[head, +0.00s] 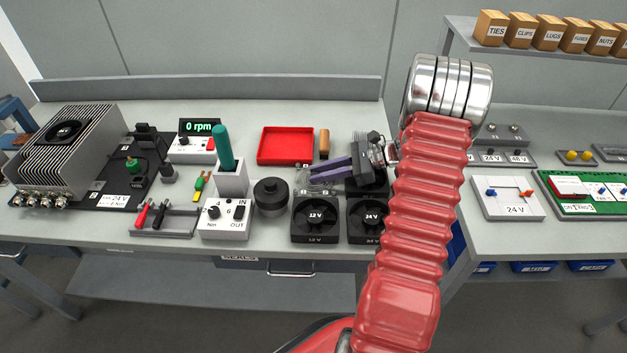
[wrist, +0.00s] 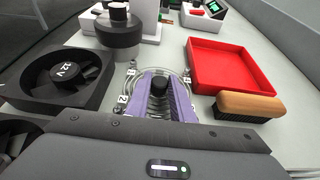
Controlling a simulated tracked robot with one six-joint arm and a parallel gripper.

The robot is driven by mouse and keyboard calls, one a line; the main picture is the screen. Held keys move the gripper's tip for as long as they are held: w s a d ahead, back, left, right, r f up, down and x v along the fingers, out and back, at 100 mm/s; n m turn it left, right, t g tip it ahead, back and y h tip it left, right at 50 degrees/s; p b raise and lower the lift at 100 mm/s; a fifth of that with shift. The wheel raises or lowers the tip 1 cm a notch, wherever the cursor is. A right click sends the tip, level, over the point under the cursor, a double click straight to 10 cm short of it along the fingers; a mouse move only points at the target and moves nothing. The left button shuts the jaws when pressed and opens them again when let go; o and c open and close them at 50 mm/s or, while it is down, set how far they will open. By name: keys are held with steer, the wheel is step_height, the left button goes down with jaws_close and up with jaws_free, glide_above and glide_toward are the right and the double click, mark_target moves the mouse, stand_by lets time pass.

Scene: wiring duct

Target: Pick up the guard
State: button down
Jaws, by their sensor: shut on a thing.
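The guard (wrist: 184,77) is a round wire grille with a dark centre, seen in the wrist view between and around my purple fingers. In the head view the guard (head: 318,172) is small and partly hidden by the fingers. My gripper (wrist: 160,76) points at it from the right in the head view (head: 318,176), its jaws shut on the guard near its dark hub. The guard appears at or very close to the bench top; I cannot tell whether it touches.
A 12 V fan (head: 317,216) and a 24 V fan (head: 366,218) stand in front. A red tray (head: 286,145) and a wooden-handled brush (head: 324,144) lie behind. A black round knob-topped part (head: 271,197) stands to the left.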

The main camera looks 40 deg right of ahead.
steer(key=shift+r, duration=0.1)
step_height(320, 180, up, 10)
stand_by(0.7)
steer(key=shift+s, duration=0.15)
stand_by(0.4)
